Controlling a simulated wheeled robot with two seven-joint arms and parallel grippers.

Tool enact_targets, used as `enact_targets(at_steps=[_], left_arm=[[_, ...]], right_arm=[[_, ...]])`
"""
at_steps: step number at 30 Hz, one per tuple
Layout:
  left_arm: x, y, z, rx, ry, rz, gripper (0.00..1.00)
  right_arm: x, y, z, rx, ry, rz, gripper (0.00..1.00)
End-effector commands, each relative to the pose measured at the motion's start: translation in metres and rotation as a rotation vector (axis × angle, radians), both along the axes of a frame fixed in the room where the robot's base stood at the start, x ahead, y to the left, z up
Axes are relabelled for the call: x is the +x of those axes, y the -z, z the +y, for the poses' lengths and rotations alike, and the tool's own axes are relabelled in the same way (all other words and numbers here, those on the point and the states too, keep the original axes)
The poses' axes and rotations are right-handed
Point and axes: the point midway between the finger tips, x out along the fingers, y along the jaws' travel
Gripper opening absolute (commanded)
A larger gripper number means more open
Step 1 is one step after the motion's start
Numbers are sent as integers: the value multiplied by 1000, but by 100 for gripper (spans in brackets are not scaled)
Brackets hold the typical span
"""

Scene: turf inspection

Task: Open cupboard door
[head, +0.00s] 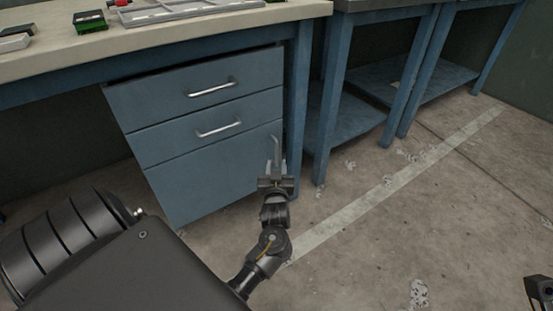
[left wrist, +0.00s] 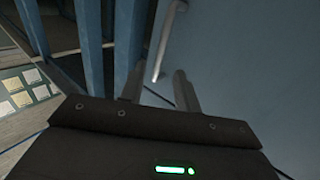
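The cupboard door (head: 205,175) is the blue lower panel of the cabinet under the workbench, and it looks closed. Its vertical metal handle (head: 275,150) is near the door's right edge. The handle also shows in the left wrist view (left wrist: 166,40). My left gripper (head: 277,168) is at the lower end of the handle. In the left wrist view its two fingers (left wrist: 159,80) stand apart, with the handle's end between their tips in the picture. I cannot tell whether they touch it. A dark piece at the head view's lower right corner may be part of my right gripper.
Two drawers with bar handles (head: 212,88) (head: 218,130) are above the door. A blue bench leg (head: 298,100) stands just right of the cabinet. Another blue table (head: 335,120) with a low shelf is further right. The concrete floor (head: 420,215) in front is clear.

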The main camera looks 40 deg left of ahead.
Motion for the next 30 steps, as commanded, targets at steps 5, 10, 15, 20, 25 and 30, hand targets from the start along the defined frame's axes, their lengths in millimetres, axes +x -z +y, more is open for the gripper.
enact_targets(at_steps=[5, 10, 15, 20, 25, 30], left_arm=[[25, 3, 21, 2, 0, -1, 32], [39, 2, 32, 1, 1, 0, 32], [44, 1, 36, -1, 1, 1, 32], [44, 0, 36, -1, 1, 1, 32], [44, 0, 36, 0, 1, 1, 19], [44, 1, 36, 0, 1, 1, 0]], right_arm=[[-3, 0, 7, -6, -26, -42, 36], [-6, -4, 11, -10, -41, -67, 36], [-7, -7, 13, -12, -47, -75, 36], [-7, -7, 13, -13, -47, -75, 36], [-7, -7, 13, -13, -47, -75, 36], [-7, -7, 13, -13, -48, -75, 36]])
